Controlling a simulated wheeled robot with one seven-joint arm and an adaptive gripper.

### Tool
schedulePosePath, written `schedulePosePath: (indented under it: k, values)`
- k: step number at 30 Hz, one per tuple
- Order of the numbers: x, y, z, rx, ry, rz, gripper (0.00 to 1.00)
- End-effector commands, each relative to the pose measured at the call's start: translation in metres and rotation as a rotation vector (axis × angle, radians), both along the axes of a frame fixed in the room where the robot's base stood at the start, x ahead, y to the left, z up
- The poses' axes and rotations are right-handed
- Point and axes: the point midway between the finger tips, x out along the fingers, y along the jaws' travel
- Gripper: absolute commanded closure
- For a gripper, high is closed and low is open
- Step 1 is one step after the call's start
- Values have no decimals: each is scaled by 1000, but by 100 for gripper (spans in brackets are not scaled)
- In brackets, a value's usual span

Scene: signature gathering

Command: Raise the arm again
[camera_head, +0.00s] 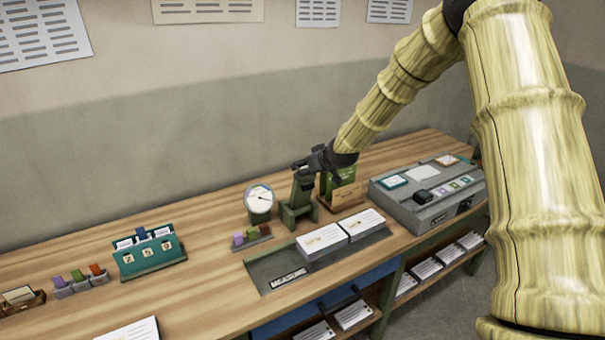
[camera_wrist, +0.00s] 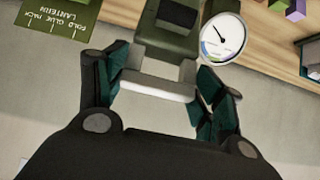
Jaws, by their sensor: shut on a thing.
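My gripper (camera_head: 318,160) is at the top of a green upright press-like device (camera_head: 297,205) on the wooden table. In the wrist view, my gripper (camera_wrist: 162,78) has its dark green fingers on either side of a pale grey bar (camera_wrist: 158,86) and is shut on it. The bar joins the green body of the device (camera_wrist: 165,40). The rest of my arm reaches down to it from the upper right. The device's base is hidden in the wrist view.
A round dial (camera_head: 259,198) stands just left of the device. A green box (camera_head: 338,180) is close on its right. A grey tray marked "MEASURING" (camera_head: 268,268) and white card stacks (camera_head: 340,233) lie in front. A grey console (camera_head: 430,205) is farther right.

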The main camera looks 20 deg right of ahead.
Motion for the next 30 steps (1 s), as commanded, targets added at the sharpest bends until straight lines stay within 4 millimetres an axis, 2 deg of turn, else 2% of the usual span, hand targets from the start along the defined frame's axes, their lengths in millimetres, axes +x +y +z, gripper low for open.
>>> schedulePosePath:
  k: [14,15,18,30]
  values:
    - [5,-3,6,1,-11,-6,75]
    - [5,-3,6,1,-11,-6,27]
    - [5,-3,5,1,-10,-4,11]
    - [1,-4,3,0,-4,-5,11]
